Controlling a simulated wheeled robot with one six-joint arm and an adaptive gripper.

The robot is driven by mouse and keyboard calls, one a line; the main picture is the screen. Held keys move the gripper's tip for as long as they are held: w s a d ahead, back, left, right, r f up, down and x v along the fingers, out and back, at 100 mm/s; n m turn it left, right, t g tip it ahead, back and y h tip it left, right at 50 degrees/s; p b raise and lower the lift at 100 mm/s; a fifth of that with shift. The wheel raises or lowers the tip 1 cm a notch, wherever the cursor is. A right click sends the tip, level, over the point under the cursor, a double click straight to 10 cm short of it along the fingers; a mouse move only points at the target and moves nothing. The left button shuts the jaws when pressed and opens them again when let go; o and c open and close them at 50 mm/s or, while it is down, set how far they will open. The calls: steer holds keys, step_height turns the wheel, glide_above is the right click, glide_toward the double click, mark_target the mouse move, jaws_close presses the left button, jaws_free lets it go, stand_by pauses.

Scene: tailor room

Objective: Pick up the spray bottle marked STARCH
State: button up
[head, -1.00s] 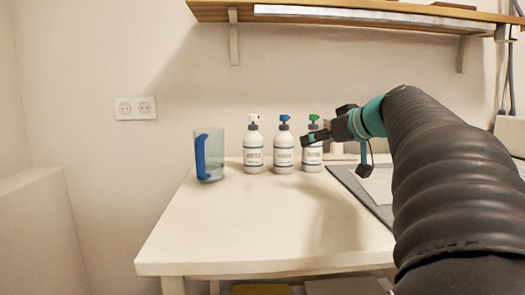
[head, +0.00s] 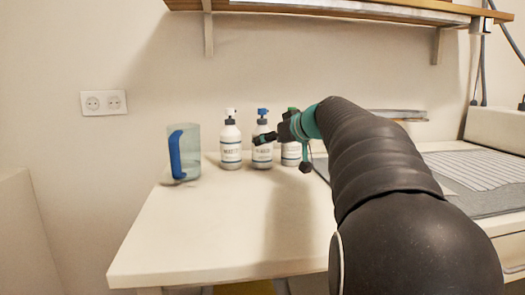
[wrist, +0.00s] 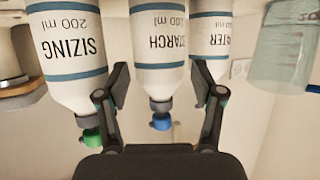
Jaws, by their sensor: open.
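The spray bottle marked STARCH (head: 262,151) is white with a blue nozzle and stands upright in the middle of a row of three. In the wrist view, where things appear upside down, its STARCH label (wrist: 160,40) is readable. My gripper (head: 284,152) is open, in front of the blue- and green-topped bottles in the head view. In the wrist view, the open fingers of my gripper (wrist: 165,82) flank the STARCH bottle's shoulder, with nothing held. Whether they reach around it or stay in front, I cannot tell.
The green-nozzled SIZING bottle (wrist: 72,50) and white-nozzled WATER bottle (head: 230,145) stand close on either side. A clear jug with a blue handle (head: 185,155) stands farther left. A wooden shelf (head: 330,10) hangs above. The white table (head: 190,230) is clear in front.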

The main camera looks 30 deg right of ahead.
steer(key=p+x, duration=0.1)
steer(key=x, duration=0.3)
steer(key=shift+w+f, duration=0.15)
steer(key=shift+w, duration=0.15)
steer(key=shift+c, duration=0.2)
steer(key=c, duration=1.1)
steer(key=shift+c, duration=0.3)
